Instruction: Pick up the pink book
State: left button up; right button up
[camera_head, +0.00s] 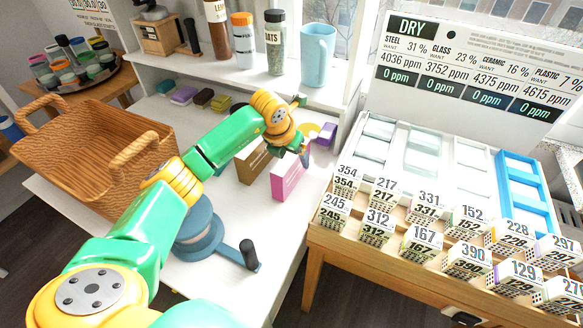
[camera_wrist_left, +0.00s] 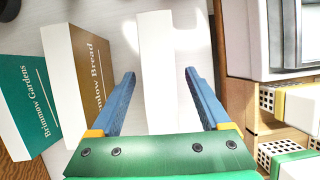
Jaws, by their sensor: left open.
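The pink book (camera_head: 290,178) stands upright on the white counter, its pink side with white lettering showing in the head view. My left gripper (camera_head: 304,153) is just above its far right end. In the left wrist view, the open left gripper (camera_wrist_left: 159,72) has one blue finger on each side of a white block (camera_wrist_left: 158,60). This block appears to be the pink book's page edge; no pink shows there. I cannot tell whether the fingers touch it. My right gripper is in neither view.
A brown book (camera_wrist_left: 88,75) and a green book (camera_wrist_left: 27,100) stand left of the fingers. A wooden rack with numbered boxes (camera_head: 375,225) is at the right.

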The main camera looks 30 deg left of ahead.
pick_arm(q)
jog(key=shift+f, duration=0.2)
grip_shut()
dwell(0.3)
